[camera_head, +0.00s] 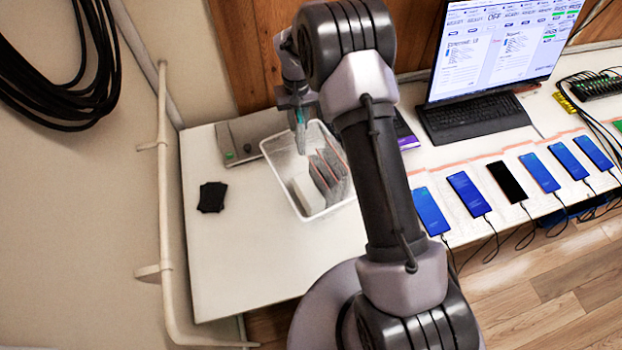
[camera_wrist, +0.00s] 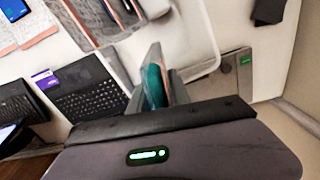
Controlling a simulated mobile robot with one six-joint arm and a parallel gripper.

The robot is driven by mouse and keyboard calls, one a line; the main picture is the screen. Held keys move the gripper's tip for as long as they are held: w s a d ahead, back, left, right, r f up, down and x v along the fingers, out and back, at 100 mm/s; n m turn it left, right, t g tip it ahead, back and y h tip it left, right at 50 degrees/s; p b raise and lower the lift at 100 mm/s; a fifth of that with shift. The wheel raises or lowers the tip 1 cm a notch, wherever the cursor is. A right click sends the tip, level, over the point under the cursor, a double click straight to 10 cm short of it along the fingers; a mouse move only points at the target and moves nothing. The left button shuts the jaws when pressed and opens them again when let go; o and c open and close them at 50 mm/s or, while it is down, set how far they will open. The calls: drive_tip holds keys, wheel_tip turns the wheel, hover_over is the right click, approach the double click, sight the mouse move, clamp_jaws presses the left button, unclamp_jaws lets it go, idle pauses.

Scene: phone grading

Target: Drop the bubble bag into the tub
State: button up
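The white tub (camera_head: 281,176) stands on the left part of the bench. Several grey bags with pinkish edges (camera_head: 327,176) stand in its right side, and a pale block (camera_head: 308,193) lies at its near left. My gripper (camera_head: 300,117) is over the tub's far side, pointing down. It appears shut on a thin grey bubble bag (camera_head: 301,141), seen nearly edge-on and hanging over the tub opening. In the wrist view the bag (camera_wrist: 152,57) shows a pinkish edge beside the teal finger pad, and the tub's rim (camera_wrist: 213,45) is beyond it. The bag's lower end is hard to make out.
A grey box with a green button (camera_head: 240,143) stands behind the tub's left side. A black cloth-like item (camera_head: 212,197) lies to the left. The front left bench is clear.

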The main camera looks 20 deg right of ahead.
drive_tip(key=o, duration=0.4)
drive_tip(key=shift+c, duration=0.2)
wheel_tip(320, 180, up, 18)
drive_tip(key=p, duration=0.4)
drive_tip(key=shift+f, duration=0.25)
